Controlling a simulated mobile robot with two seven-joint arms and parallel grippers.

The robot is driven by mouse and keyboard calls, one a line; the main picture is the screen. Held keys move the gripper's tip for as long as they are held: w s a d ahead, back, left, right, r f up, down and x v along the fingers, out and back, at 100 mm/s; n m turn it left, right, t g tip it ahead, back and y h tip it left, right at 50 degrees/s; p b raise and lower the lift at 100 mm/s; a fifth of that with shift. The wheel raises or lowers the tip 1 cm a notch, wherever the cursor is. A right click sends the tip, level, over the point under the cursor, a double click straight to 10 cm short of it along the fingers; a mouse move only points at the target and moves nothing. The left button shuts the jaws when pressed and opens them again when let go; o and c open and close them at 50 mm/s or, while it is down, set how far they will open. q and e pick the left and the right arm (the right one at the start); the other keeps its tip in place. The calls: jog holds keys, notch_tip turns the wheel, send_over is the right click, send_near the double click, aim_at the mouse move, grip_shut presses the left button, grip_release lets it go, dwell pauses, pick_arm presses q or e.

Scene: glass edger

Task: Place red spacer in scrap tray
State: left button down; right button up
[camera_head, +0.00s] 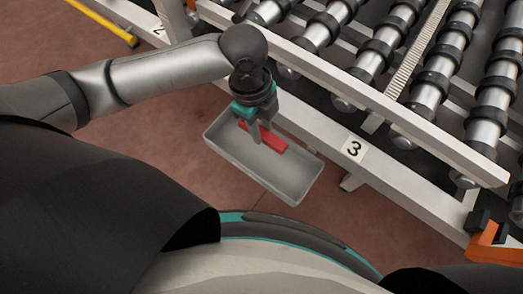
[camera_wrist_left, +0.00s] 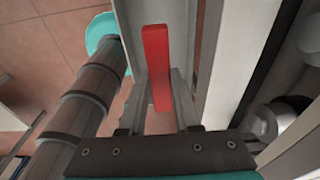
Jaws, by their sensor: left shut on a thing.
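The red spacer (camera_head: 268,138) is a flat red bar. It shows over the grey scrap tray (camera_head: 285,187), inside its outline in the head view. My left gripper (camera_head: 257,132) points down over the tray and is shut on the spacer. In the left wrist view the spacer (camera_wrist_left: 156,60) stands out lengthwise between the two fingers of my left gripper (camera_wrist_left: 160,103). I cannot tell whether the spacer touches the tray floor. The rest of the visible tray floor is bare. My right gripper is out of view.
A roller conveyor (camera_head: 370,50) with a pale frame rail marked 3 (camera_head: 353,148) runs close behind and right of the tray. A yellow bar (camera_head: 105,24) lies at the upper left. An orange part (camera_head: 493,245) is at the lower right. Reddish floor (camera_head: 180,150) is clear left of the tray.

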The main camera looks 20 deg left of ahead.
aim_at(263, 157)
pick_arm(q)
notch_tip(263, 157, down, 13)
jog(key=b, duration=0.3)
jog(key=c, duration=0.6)
grip_release()
jog(key=r+p, duration=0.1)
jog(key=r, duration=0.3)
jog(key=a+r+p, duration=0.1)
jog(key=r, duration=0.3)
jog(key=r+p, duration=0.1)
jog(key=r, duration=0.3)
jog(key=shift+w+a, duration=0.35)
